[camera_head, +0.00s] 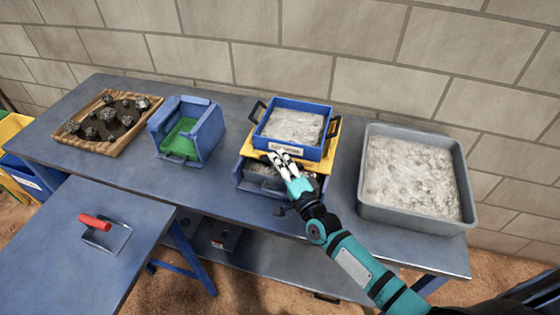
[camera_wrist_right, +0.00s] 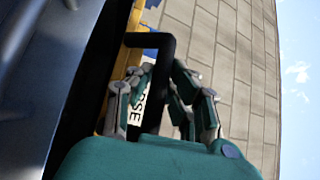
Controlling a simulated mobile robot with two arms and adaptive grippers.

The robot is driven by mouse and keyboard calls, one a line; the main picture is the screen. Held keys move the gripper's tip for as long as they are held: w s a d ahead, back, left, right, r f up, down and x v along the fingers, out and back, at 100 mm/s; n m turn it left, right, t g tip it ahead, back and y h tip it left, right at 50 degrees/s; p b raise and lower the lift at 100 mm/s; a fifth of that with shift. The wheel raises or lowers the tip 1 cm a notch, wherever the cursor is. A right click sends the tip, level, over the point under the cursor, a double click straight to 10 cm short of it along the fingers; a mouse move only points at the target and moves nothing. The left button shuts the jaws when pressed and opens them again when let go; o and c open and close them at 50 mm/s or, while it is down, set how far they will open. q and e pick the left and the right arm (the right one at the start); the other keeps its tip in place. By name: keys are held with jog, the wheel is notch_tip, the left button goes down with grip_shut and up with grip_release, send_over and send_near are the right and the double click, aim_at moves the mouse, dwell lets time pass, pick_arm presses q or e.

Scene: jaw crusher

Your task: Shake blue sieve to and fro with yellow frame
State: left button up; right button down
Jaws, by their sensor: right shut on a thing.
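The blue sieve (camera_head: 308,104) is full of pale grey crushed material. It sits on the yellow frame (camera_head: 331,148), above a blue tray (camera_head: 250,184) of darker material. The sieve has black side handles and a white label on its front. My right gripper (camera_head: 279,160) is at the front of the sieve. In the right wrist view its fingers (camera_wrist_right: 158,95) are shut around a black handle (camera_wrist_right: 152,45), with the label and some yellow frame (camera_wrist_right: 117,82) beside it. The fingers hide part of the handle and the sieve front. My left gripper is not in view.
A large grey tub (camera_head: 463,180) of pale material stands right of the sieve. A blue crusher box (camera_head: 205,135) with a green inside and a wooden tray (camera_head: 85,146) of dark rocks stand left. A red-handled scoop (camera_head: 105,234) lies on the front table. A brick wall rises behind.

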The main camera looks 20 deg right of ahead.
jog(key=shift+s+f, duration=0.1)
jog(key=shift+f, duration=0.05)
jog(key=s+a, duration=0.1)
jog(key=s+a+p, duration=0.1)
jog(key=s, duration=0.1)
jog(key=s+a, duration=0.1)
jog(key=shift+s+f, duration=0.1)
jog(key=shift+s, duration=0.1)
jog(key=c, duration=1.2)
grip_release()
jog(key=shift+c, duration=0.2)
jog(key=v, duration=1.2)
